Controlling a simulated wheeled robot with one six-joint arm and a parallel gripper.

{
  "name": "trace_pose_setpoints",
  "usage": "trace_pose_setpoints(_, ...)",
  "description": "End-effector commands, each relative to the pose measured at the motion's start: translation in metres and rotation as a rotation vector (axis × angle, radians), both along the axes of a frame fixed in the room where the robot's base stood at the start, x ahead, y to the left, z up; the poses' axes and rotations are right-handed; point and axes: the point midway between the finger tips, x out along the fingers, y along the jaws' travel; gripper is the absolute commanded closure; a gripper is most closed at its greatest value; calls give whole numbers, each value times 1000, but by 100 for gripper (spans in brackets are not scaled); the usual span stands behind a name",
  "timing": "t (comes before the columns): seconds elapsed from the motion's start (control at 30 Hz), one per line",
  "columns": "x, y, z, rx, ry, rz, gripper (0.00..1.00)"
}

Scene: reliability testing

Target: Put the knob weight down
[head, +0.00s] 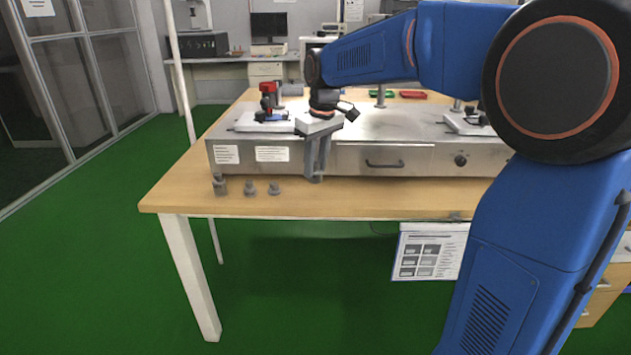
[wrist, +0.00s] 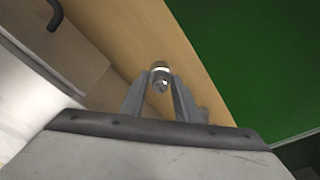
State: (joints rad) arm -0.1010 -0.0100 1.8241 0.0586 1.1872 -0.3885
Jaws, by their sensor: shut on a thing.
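My gripper (head: 316,172) points down in front of the steel machine, low over the front strip of the wooden table. In the wrist view my gripper (wrist: 160,82) has its two fingers closed on a small shiny metal knob weight (wrist: 160,74) at their tips. In the head view the held weight is hard to make out between the fingertips. I cannot tell whether it touches the table top. Three grey knob weights stand in a row on the table to the left of my gripper: a larger one (head: 220,186), a middle one (head: 250,188) and a small one (head: 274,189).
The steel machine (head: 385,158) with a drawer handle and labels stands close behind my gripper. The wooden table (head: 400,200) has a bare front strip to the right. Its front edge is near, with green floor (head: 300,270) below. A red-topped device (head: 268,100) sits on the machine.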

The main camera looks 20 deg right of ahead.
Motion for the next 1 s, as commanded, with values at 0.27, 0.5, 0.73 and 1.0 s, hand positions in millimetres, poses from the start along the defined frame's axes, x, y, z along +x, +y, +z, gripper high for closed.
trace_pose_setpoints(0.27, 0, 0, -20, 0, 1, 0, 100)
trace_pose_setpoints(0.5, 0, 0, -45, 0, -1, 0, 100)
trace_pose_setpoints(0.73, 0, 0, -45, 0, -1, 0, 100)
trace_pose_setpoints(1.0, 0, 0, -47, 0, 0, 0, 52)
